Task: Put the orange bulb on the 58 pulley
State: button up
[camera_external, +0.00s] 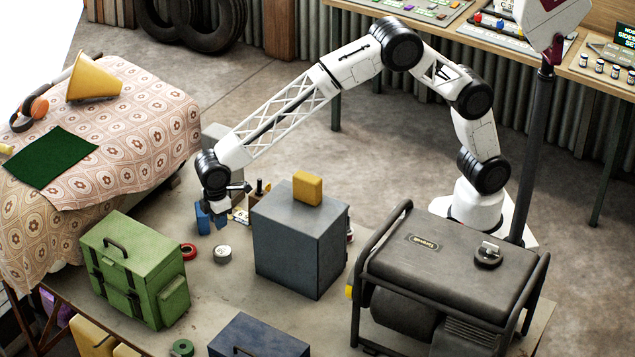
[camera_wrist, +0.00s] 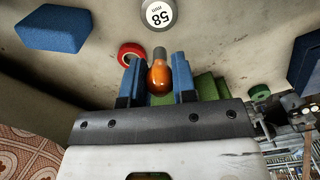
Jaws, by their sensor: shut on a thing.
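In the wrist view my gripper (camera_wrist: 156,82) is shut on the orange bulb (camera_wrist: 159,77), whose dark base points away from the palm. I cannot make out the bulb in the external view. The 58 pulley (camera_wrist: 157,13) is a white-topped disc marked 58, just beyond the bulb's base in the wrist view. In the external view the pulley (camera_external: 222,253) lies on the floor, slightly in front of my gripper and apart from it.
A red ring (camera_external: 188,251) lies left of the pulley. The green case (camera_external: 135,268) stands at left, and the grey box (camera_external: 300,240) with a yellow block (camera_external: 307,187) at right. A dark blue box (camera_external: 258,338) and a green ring (camera_external: 182,348) are in front. Some floor around the pulley is clear.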

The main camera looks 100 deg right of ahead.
jog(key=shift+f, duration=1.85)
jog(key=shift+f, duration=2.5)
jog(key=shift+f, duration=0.15)
jog(key=o, duration=0.7)
jog(key=shift+o, duration=0.2)
notch_tip(320, 180, up, 12)
jog(key=shift+r, duration=0.1)
